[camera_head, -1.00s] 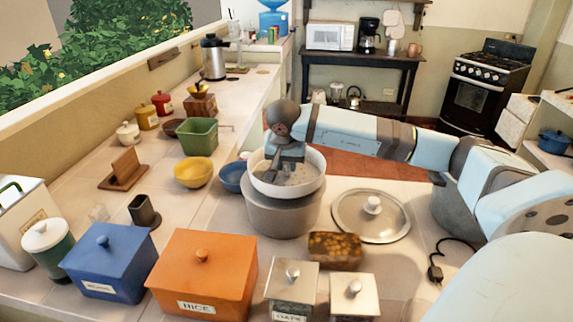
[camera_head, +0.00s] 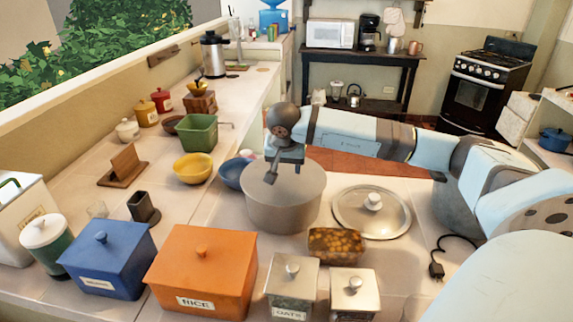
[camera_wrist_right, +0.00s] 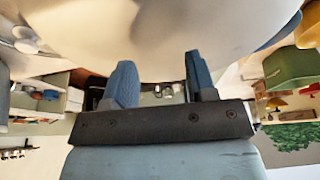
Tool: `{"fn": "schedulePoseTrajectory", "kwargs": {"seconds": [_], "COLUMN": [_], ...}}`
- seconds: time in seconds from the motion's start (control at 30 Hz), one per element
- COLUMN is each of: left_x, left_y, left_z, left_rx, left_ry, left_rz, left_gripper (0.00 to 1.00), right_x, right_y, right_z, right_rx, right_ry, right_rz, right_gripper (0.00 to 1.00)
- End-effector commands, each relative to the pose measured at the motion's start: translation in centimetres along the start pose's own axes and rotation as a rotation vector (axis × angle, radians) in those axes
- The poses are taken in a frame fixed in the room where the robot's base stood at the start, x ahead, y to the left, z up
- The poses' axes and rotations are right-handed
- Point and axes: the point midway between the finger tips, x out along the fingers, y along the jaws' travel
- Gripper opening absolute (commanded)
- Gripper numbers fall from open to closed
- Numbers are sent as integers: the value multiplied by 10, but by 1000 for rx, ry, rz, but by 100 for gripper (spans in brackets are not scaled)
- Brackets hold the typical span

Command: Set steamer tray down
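A large grey-beige steamer pot (camera_head: 284,210) stands on the counter. No separate white steamer tray shows above its rim now, and I cannot make out the tray inside. My right gripper (camera_head: 282,168) is at the far side of the pot's opening, fingers pointing down. In the right wrist view its two blue fingers (camera_wrist_right: 161,80) stand apart with background visible between them and no object clearly held. A pale curved surface (camera_wrist_right: 150,35), pot or tray, fills the top of that view close to the fingertips. My left gripper is not in view.
A round lid (camera_head: 372,212) lies right of the pot. A food-filled container (camera_head: 336,245) is in front of it. A blue bowl (camera_head: 232,175) and yellow bowl (camera_head: 193,168) stand to the left. An orange rice box (camera_head: 203,270) is at the front left.

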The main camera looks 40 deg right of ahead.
Motion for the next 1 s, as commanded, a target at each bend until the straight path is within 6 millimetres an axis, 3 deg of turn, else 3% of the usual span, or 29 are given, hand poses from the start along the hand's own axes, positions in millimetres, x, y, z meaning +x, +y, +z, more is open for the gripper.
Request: {"fn": "schedulePoseTrajectory", "kwargs": {"seconds": [0.23, 0.37, 0.4, 0.8, 1.0], "left_x": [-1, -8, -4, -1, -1], "left_y": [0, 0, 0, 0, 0], "left_z": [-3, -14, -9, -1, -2], "left_rx": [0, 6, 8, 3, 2], "left_ry": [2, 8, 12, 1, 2], "left_rz": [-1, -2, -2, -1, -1], "left_gripper": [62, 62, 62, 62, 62], "right_x": [-3, -18, -21, -106, -128], "right_y": [0, 0, -1, -1, 0], "right_z": [-1, -6, -5, -4, -4], "right_rx": [0, 1, 0, 0, 0], "right_ry": [0, 0, 2, 3, 1], "right_rz": [0, 0, -3, -3, -2], "right_gripper": [51, 51, 51, 51, 51]}}
